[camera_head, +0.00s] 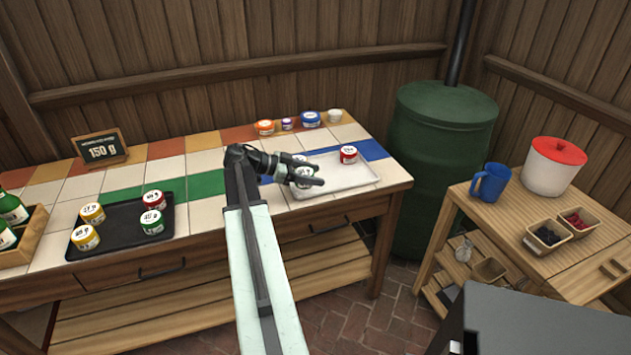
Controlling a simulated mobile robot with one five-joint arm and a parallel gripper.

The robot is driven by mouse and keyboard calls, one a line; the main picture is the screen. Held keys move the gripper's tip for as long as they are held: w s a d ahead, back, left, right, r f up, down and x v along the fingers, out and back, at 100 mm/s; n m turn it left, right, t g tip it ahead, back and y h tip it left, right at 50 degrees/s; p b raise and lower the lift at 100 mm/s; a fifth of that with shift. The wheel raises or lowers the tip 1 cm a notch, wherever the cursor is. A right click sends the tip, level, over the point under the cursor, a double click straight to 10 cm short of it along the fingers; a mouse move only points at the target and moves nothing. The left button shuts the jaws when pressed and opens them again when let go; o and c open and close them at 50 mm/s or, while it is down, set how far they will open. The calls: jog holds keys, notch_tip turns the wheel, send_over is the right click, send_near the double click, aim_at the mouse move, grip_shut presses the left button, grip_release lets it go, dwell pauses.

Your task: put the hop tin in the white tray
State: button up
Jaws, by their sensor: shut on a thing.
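My gripper (308,176) is over the left part of the white tray (340,182), on the right of the tiled bench. It is shut on a small tin with a white lid (303,171). The fingers hide much of this tin, and I cannot tell whether it touches the tray. Another pale lid (300,158) shows just behind the fingers, partly hidden. A red tin with a white lid (348,155) stands in the tray, to the right of my gripper. The labels are too small to read for hops.
A black tray (113,243) at left holds two yellow tins, a red tin (153,200) and a green tin (151,222). Several tins, one blue (310,119), stand along the bench's back. A sign (100,147) reads 150 g. The white tray's right front is clear.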

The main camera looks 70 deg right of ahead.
jog(key=shift+w+d+f, duration=0.1)
jog(key=shift+w+d, duration=0.1)
jog(key=shift+d, duration=1.1)
jog(key=shift+w+d+f, duration=0.1)
jog(key=shift+d, duration=0.5)
notch_tip(320, 180, down, 4)
jog(key=b, duration=0.4)
jog(key=shift+a, duration=0.15)
jog(key=shift+r, duration=0.3)
jog(key=shift+f, duration=0.1)
